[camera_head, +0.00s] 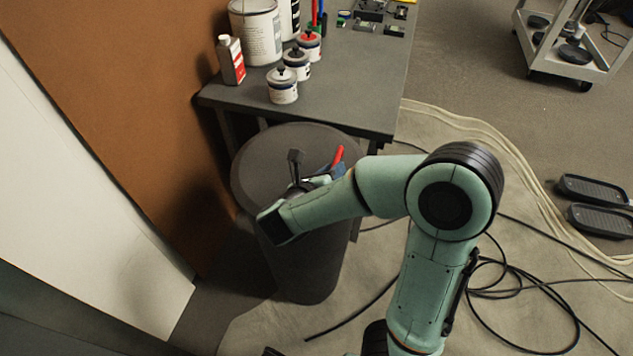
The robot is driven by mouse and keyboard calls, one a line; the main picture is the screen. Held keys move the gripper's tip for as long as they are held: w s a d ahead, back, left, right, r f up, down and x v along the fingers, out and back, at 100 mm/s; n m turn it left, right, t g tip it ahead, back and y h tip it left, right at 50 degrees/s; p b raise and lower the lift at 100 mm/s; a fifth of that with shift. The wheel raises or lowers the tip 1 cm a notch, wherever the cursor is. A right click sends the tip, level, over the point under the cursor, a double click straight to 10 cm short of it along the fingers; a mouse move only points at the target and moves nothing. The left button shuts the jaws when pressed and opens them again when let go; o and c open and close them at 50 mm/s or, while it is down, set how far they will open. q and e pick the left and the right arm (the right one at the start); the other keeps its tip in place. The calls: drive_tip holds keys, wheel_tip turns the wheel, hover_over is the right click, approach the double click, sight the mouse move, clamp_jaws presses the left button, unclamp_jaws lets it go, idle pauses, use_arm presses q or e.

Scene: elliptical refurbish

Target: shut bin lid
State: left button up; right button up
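The bin (305,275) is a dark grey, tapering cylinder standing on the floor in front of the workbench. A round dark grey lid (262,160) shows at its top. I cannot tell whether the lid sits fully flat on the rim, since my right arm covers its near edge. My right gripper (296,163) is over the middle of the lid, with a dark finger-like part pointing away from me. Its fingertips are partly hidden, and contact with the lid is unclear. My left gripper is not in view.
The workbench (345,95) behind the bin holds paint cans, small jars (283,86) and a white-and-red bottle (231,60). A brown panel (120,110) stands to the left. Black cables (500,285) lie on the floor at right. A cart (570,60) is far right.

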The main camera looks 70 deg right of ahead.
drive_tip(key=p+v, duration=0.2)
drive_tip(key=v, duration=0.9)
drive_tip(key=shift+a+r, duration=0.2)
drive_tip(key=shift+a, duration=0.05)
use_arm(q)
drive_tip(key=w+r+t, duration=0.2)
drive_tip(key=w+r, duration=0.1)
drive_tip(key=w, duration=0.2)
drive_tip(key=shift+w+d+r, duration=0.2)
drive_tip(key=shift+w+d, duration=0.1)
